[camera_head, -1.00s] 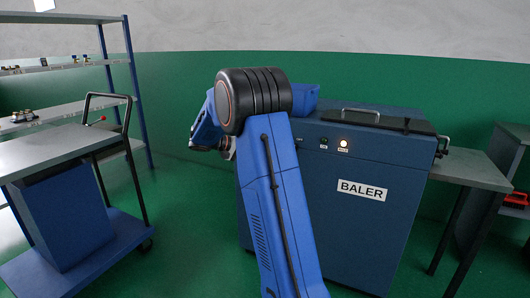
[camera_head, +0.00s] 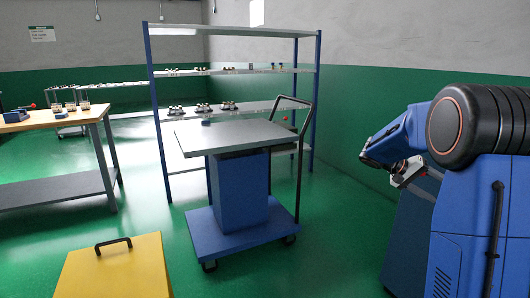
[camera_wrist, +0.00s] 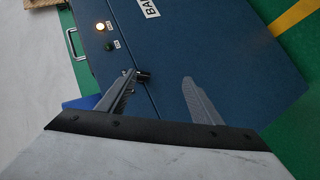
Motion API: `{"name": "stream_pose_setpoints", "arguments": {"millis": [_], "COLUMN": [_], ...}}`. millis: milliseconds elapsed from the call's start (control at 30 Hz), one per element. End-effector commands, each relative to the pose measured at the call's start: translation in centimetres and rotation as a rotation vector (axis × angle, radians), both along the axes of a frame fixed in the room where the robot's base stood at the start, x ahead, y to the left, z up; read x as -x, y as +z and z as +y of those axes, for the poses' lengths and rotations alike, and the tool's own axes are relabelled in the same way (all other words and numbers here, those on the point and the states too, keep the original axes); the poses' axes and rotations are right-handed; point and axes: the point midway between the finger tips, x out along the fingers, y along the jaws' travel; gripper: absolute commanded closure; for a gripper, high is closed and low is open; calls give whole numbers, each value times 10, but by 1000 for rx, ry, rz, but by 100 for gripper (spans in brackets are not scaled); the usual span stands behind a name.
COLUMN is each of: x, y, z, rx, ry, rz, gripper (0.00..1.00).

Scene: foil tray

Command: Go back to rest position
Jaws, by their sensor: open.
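My gripper (camera_wrist: 160,77) is open in the wrist view, with two grey fingers apart and nothing between them. Behind them is the dark blue baler (camera_wrist: 215,65), with a lit lamp, a dark green button and part of a white label. In the head view my blue arm stands at the right edge, bent over at its black joint. Its wrist end points left and down, and the fingers cannot be made out there. Part of the baler (camera_head: 405,240) shows below the wrist, mostly hidden by my arm. No foil tray is in view.
A blue trolley with a grey top (camera_head: 235,136) stands mid-view, before a shelf rack (camera_head: 160,115) with small parts. A wooden-topped workbench (camera_head: 60,120) is at left. A yellow box (camera_head: 115,270) with a black handle is at front left. Green floor is clear between them.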

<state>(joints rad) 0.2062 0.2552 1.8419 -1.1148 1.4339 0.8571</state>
Motion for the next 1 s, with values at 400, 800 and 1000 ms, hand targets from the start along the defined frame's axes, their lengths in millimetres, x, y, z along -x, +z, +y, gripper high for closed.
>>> {"name": "stream_pose_setpoints", "arguments": {"millis": [400, 800, 1000], "x": [94, 179, 219], "y": [8, -5, -16], "z": [91, 179, 222], "rx": [-310, -577, -694], "ry": [136, 319, 429], "rz": [-35, -100, -145], "gripper": [41, 41, 41]}}
